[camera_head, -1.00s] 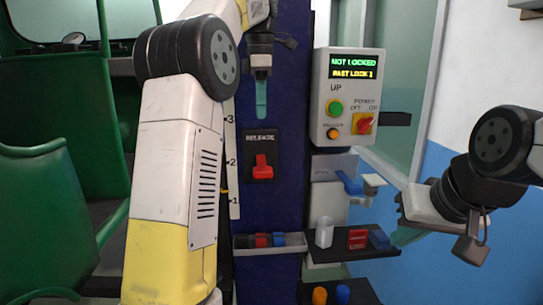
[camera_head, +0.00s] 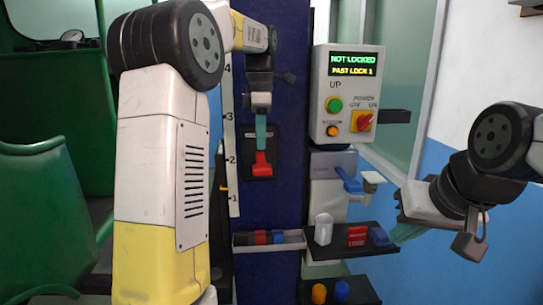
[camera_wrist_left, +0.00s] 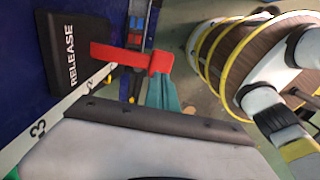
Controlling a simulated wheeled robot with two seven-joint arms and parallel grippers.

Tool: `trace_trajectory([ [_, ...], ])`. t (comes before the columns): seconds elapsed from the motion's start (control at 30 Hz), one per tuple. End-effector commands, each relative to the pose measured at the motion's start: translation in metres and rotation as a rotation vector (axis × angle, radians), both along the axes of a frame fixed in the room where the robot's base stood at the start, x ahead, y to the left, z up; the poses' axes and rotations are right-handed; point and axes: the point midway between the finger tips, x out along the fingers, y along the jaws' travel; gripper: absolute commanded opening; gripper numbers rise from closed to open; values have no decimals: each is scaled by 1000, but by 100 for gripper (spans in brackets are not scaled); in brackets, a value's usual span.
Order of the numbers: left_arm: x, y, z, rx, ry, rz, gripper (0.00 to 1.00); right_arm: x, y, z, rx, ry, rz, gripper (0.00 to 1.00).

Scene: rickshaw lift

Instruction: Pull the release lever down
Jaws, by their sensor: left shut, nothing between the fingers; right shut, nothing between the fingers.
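The red release lever (camera_head: 262,168) sits on a black plate marked RELEASE on the dark blue column. It also shows in the left wrist view (camera_wrist_left: 140,58), sticking out from its plate. My left gripper (camera_head: 261,146) is shut and empty, with its teal fingers pointing down right above the lever. In the left wrist view the fingertips (camera_wrist_left: 165,82) are at the lever's outer end, touching or nearly so; I cannot tell which. The gripper hides part of the RELEASE plate in the head view. My right gripper (camera_head: 402,234) is shut and empty at the right, far from the lever.
A green seat (camera_head: 45,215) stands at left.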

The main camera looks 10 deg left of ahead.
Motion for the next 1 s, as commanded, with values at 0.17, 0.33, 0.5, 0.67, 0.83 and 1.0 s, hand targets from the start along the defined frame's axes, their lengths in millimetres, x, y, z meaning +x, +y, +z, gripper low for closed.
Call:
trace_trajectory([
  [0.17, -1, 0, -30, 0, 2, 0, 0, 0, 0, 0, 0, 0, 0, 0],
  [0.33, 0, 0, -44, 0, 0, 0, 0, 0, 0, 0, 0, 0, 0, 0],
  [0.5, 0, 0, -48, 0, 0, 1, 0, 0, 0, 0, 0, 0, 0, 0],
  [0.67, 0, 0, -48, 0, -1, 1, 0, 0, 0, 0, 0, 0, 0, 0],
  [0.83, 0, 0, -48, 2, -7, 0, 0, 0, 0, 0, 0, 0, 0, 0],
  [1.0, -3, -1, -54, 14, -45, -1, 0, 0, 0, 0, 0, 0, 0, 0],
])
